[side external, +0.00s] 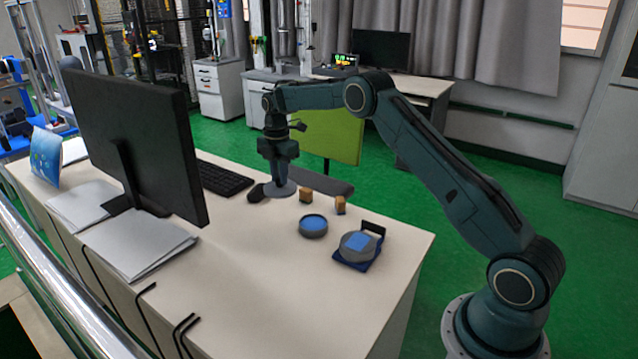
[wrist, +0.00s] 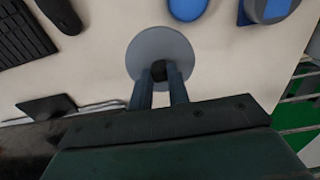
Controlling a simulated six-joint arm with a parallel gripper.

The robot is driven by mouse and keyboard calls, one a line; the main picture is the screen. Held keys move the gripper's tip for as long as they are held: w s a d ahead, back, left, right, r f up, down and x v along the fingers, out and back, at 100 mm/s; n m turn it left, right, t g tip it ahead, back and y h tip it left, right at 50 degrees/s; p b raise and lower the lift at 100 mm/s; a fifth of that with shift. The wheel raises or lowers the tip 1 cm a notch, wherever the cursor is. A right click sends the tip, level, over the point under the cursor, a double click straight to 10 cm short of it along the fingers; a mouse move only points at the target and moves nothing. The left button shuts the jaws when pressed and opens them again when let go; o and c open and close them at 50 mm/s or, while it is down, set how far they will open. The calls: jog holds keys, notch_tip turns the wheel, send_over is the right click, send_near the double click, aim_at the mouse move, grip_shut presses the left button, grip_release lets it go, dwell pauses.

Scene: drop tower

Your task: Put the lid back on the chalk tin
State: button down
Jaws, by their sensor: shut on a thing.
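My gripper (side external: 280,181) is shut on the knob of a round grey lid (side external: 279,190), held flat above the desk. In the wrist view my gripper (wrist: 160,75) has its fingers around the dark knob, with the grey lid (wrist: 161,45) below. To the right in the side view, a round grey tin (side external: 344,252) with a blue square on top sits on a dark blue holder (side external: 379,229) with a raised back. A smaller dark grey round tin (side external: 313,233) with a blue top stands to its left. I cannot tell for certain which is the chalk tin.
Two small wooden blocks (side external: 306,195) (side external: 340,205) stand between the lid and the tins. The front right of the desk (side external: 285,300) is clear.

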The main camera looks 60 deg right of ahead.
jog(key=s+d+f, duration=0.6)
jog(key=s, duration=0.1)
jog(key=shift+f, duration=0.2)
jog(key=shift+f, duration=2.95)
jog(key=shift+f, duration=0.2)
dwell(0.6)
jog(key=c, duration=0.8)
grip_release()
jog(key=shift+o, duration=0.2)
jog(key=shift+r, duration=0.15)
